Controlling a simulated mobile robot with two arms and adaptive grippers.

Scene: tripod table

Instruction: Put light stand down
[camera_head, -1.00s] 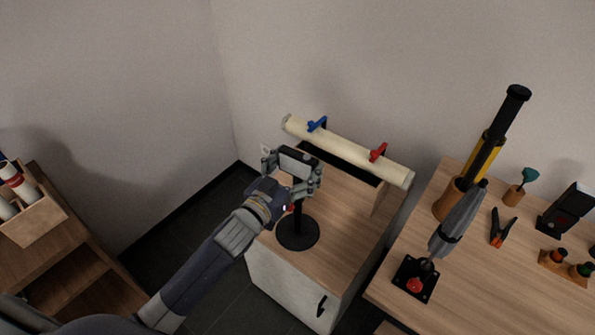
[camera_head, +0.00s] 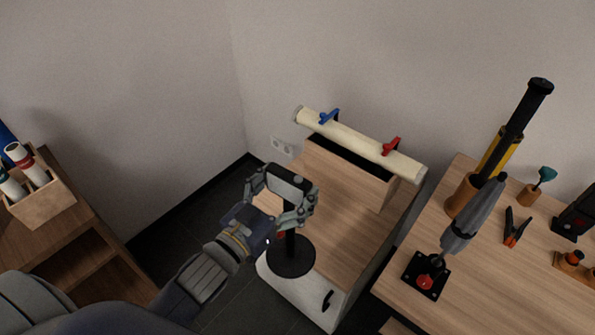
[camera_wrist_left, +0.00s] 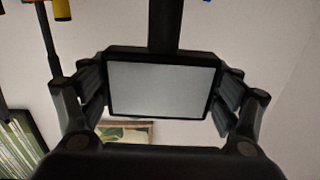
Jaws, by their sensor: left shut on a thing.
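The light stand (camera_head: 291,256) is black, with a round base, a short stem and a rectangular head. My left gripper (camera_head: 287,192) is shut on the head, with its fingers on both sides. In the left wrist view the pale panel of the head (camera_wrist_left: 160,89) sits between the fingers. The base shows over the front left part of a small wooden-topped cabinet (camera_head: 345,228). I cannot tell whether it touches the top. The gripper hides the upper stem. My right gripper is out of view.
A cream roll (camera_head: 360,143) with blue and red clamps lies across the cabinet's raised back. A wooden workbench (camera_head: 478,279) with a grey tool (camera_head: 470,222) and a yellow-black tool (camera_head: 503,150) stands at right. A shelf with a tube box (camera_head: 45,198) is at left.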

